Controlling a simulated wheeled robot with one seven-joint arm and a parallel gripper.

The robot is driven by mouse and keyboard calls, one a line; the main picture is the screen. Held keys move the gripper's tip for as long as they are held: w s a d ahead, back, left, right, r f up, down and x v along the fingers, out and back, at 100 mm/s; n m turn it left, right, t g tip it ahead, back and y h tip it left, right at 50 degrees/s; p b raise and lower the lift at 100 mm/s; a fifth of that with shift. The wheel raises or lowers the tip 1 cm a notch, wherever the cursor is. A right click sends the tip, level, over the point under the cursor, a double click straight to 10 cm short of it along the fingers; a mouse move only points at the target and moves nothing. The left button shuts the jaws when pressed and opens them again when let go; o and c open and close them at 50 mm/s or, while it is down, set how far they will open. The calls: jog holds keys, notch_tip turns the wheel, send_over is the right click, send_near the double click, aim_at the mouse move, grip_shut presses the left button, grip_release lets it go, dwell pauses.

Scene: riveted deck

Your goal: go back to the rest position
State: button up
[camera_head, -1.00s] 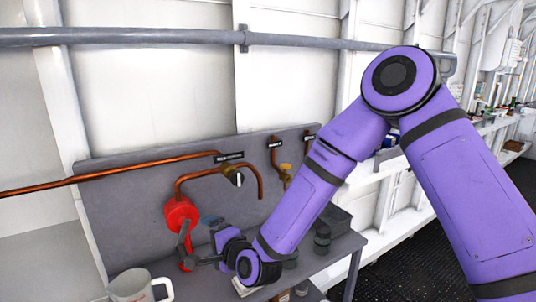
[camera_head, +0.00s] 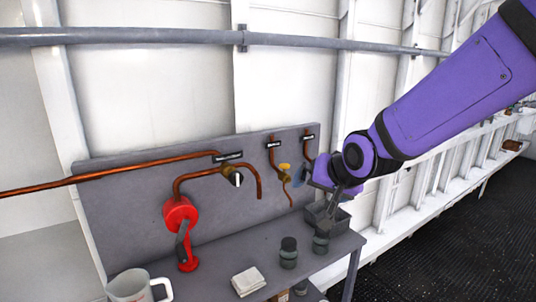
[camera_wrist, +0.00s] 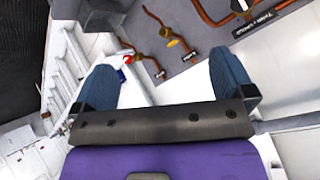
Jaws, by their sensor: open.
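My gripper (camera_wrist: 165,90) is open, with its two blue fingers wide apart and nothing between them in the wrist view. In the head view my purple arm comes in from the upper right. My gripper (camera_head: 335,196) is at the right end of the grey bench there, by the dark grey box, and its fingers are partly hidden. The wrist view looks past the fingers at the copper pipes and valves on the panel.
The grey bench (camera_head: 222,248) carries a red hand pump (camera_head: 181,215), a white mug (camera_head: 130,287), a folded cloth (camera_head: 248,281), two dark jars (camera_head: 288,252) (camera_head: 321,243) and a dark grey box (camera_head: 326,218). Copper pipes with a yellow valve (camera_head: 285,168) run along the panel. Dark floor lies right.

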jog(key=s+d+r+g+h, duration=0.1)
jog(key=s+d+r, duration=0.3)
jog(key=s+d, duration=0.5)
jog(key=s+d+r+n+g+h, duration=0.1)
jog(key=s+d+r+g+h, duration=0.1)
jog(key=s+d, duration=0.8)
jog(key=s+r, duration=0.1)
jog(key=s, duration=0.3)
jog(key=shift+s+r+n+h, duration=0.3)
jog(key=shift+s+r, duration=0.05)
jog(key=shift+r, duration=0.05)
dwell(1.9)
